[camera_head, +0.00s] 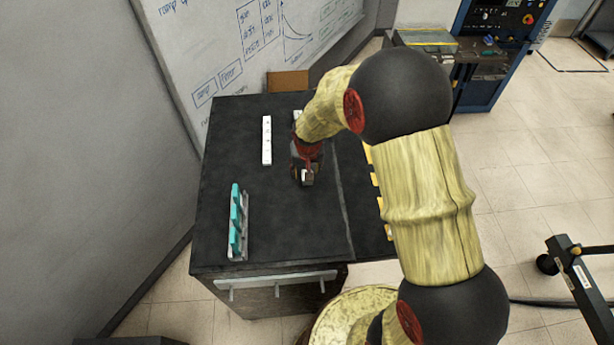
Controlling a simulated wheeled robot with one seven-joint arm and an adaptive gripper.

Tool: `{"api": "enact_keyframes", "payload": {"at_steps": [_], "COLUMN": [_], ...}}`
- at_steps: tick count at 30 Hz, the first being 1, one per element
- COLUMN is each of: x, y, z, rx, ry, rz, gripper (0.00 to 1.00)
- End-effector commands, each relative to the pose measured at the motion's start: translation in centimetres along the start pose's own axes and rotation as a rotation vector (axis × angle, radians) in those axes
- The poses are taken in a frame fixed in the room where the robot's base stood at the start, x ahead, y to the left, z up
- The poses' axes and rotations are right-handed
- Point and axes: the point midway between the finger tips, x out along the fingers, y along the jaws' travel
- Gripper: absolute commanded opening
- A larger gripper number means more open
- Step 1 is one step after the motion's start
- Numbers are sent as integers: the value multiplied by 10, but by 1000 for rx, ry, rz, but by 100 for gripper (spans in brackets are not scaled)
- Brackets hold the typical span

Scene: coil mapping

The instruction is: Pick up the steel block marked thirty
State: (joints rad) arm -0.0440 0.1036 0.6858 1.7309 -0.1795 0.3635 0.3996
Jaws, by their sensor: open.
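A small light grey block (308,178) stands on the black tabletop, right at my gripper. It may be the steel block marked thirty, but I cannot read any marking on it. My gripper (307,172) is open and low over the table, close around or just behind this block. I cannot tell whether the fingers touch it. My arm comes in from the right and hides part of the table behind the gripper.
The black table (225,175) holds a white strip (267,140), a rack with teal pieces (237,225) and several yellow-marked items along the right edge. A brown box (288,81) is at the back. A whiteboard (215,45) stands close on the left. The front middle is clear.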

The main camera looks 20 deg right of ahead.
Motion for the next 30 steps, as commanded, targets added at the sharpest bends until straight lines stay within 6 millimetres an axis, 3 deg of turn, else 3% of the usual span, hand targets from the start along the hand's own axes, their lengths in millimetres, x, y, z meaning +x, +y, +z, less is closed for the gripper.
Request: {"api": "enact_keyframes", "payload": {"at_steps": [10,19,30], "x": [43,45,45], "y": [4,4,4], "z": [-1,-1,-1], "rx": [1,0,0], "ry": [-2,0,0], "rz": [0,-1,-1], "gripper": [49,47,26]}}
